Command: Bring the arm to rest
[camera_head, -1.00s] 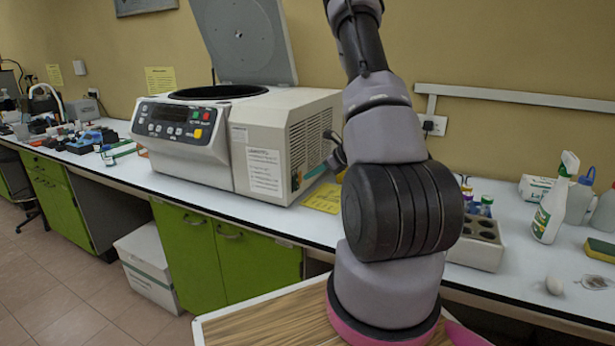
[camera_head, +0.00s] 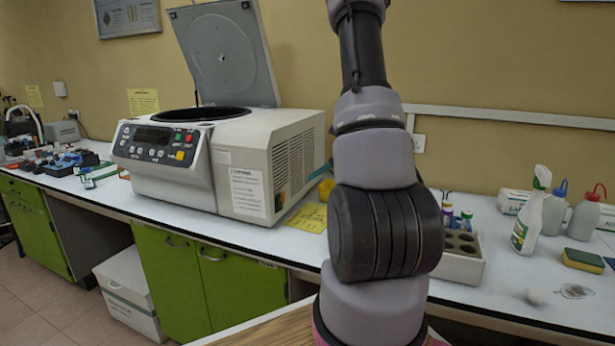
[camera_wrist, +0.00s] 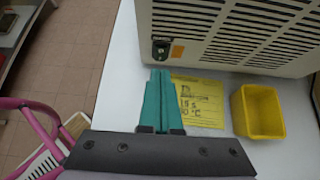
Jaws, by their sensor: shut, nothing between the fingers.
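My arm (camera_head: 385,190) rises upright in front of the bench in the head view, bent at its joints. In the wrist view my gripper (camera_wrist: 160,82) shows two teal fingers lying side by side, shut with nothing between them. The fingers point toward the side of the centrifuge, above the bench edge and a yellow note (camera_wrist: 197,100). In the head view the gripper is mostly hidden behind the arm; a teal bit shows beside the centrifuge.
The centrifuge (camera_head: 220,170) stands with its lid (camera_head: 222,52) open. A yellow bin (camera_wrist: 258,110) sits beside the note. Right of my arm are a tube rack (camera_head: 462,262) with several tubes, a spray bottle (camera_head: 530,215), wash bottles and a sponge (camera_head: 583,260).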

